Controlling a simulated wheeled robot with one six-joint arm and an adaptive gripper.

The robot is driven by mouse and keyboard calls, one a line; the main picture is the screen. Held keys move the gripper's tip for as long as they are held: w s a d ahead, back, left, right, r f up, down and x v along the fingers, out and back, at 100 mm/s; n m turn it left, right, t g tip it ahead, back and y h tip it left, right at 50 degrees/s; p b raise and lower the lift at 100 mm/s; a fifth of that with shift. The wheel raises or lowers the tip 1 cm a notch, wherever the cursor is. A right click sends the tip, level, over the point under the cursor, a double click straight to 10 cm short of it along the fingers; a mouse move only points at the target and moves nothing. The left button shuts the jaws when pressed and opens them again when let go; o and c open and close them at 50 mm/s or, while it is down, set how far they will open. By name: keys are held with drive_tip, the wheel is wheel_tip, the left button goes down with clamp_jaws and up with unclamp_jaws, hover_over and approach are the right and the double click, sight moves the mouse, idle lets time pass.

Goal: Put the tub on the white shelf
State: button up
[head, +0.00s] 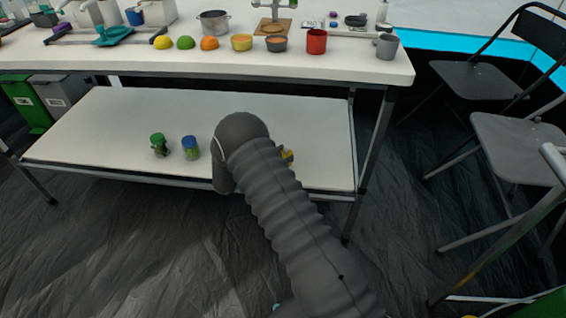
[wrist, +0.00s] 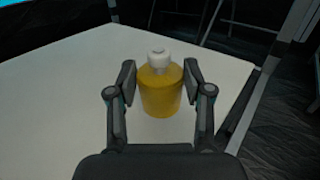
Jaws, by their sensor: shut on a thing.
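A yellow tub with a white cap (wrist: 160,98) stands upright between the two fingers of my gripper (wrist: 159,78) in the wrist view. The gripper is shut on its sides. The tub is over the white shelf (wrist: 60,100), the lower board under the table; I cannot tell whether its base touches the board. In the head view the white shelf (head: 110,120) shows, and a small yellow part of the tub (head: 287,155) shows past my arm. My arm hides the gripper and most of the tub there.
Two small jars, one green-lidded (head: 158,145) and one blue-lidded (head: 191,148), stand on the shelf left of my arm. The tabletop (head: 200,60) above holds bowls, a pot and a red cup (head: 316,41). Table legs flank the shelf; dark chairs (head: 475,80) stand at right.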

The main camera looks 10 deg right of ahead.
drive_tip(key=shift+f, duration=1.7)
drive_tip(key=shift+f, duration=0.15)
drive_tip(key=o, duration=1.3)
drive_tip(key=shift+o, duration=0.2)
